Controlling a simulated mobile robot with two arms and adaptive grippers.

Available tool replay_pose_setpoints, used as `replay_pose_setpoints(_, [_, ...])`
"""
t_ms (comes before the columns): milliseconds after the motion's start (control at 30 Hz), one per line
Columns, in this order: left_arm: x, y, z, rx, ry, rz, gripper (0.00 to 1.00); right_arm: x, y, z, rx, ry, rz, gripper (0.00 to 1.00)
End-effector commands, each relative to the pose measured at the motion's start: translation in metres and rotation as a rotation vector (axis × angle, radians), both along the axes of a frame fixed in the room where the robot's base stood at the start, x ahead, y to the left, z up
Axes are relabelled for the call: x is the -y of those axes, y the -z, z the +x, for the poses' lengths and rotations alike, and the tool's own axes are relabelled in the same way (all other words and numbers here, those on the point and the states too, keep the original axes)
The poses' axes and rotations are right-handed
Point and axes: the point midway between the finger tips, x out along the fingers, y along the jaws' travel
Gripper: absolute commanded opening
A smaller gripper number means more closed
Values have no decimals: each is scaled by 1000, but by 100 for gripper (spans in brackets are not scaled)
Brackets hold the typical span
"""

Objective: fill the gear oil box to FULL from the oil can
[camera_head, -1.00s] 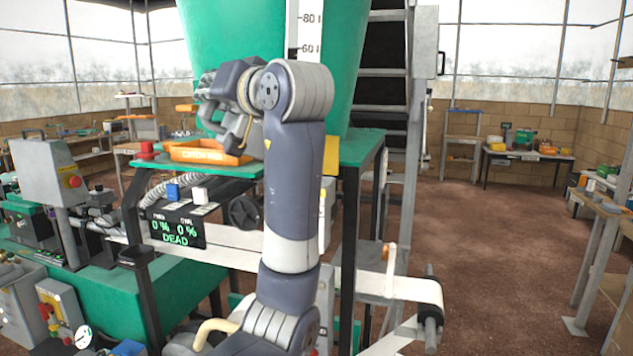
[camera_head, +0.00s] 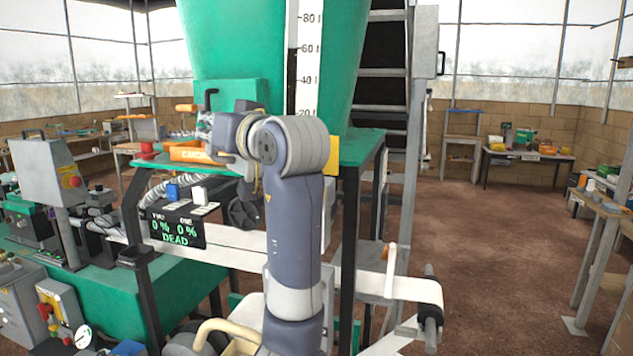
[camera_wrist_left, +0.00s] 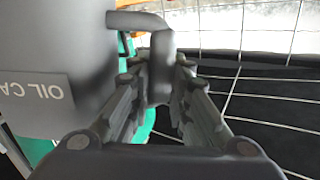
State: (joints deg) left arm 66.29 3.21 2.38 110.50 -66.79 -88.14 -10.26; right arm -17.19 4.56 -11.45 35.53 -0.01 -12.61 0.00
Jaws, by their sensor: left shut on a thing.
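In the left wrist view, my left gripper (camera_wrist_left: 161,85) is shut on the bent grey handle (camera_wrist_left: 140,20) of the oil can. The oil can (camera_wrist_left: 55,60) is a grey round body at the left, with its lettering upside down and partly cut off. In the head view, my left gripper (camera_head: 212,132) is at the green machine's table, just above the orange tray. The can is mostly hidden or hard to make out there. I cannot clearly pick out the gear oil box or its FULL mark. My right gripper is not in view.
An orange tray (camera_head: 187,154) lies on the green table (camera_head: 358,150) below the big green hopper (camera_head: 240,40). A display (camera_head: 176,229) reads 0 %, 0 % and DEAD. A ladder (camera_head: 382,112) stands behind. The brown floor at the right is open.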

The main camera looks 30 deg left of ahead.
Motion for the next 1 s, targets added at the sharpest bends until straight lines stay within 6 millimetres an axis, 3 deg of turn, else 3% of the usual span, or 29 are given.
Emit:
replay_pose_setpoints(200, [-1,43,-3,184,1,-65,0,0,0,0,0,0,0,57])
replay_pose_setpoints(300, [-1,47,-4,219,0,-75,0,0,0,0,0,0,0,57])
replay_pose_setpoints(567, [-1,44,-4,218,1,-74,0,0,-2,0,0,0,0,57])
replay_pose_setpoints(1000, [-1,6,-4,216,1,-74,0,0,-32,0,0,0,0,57])
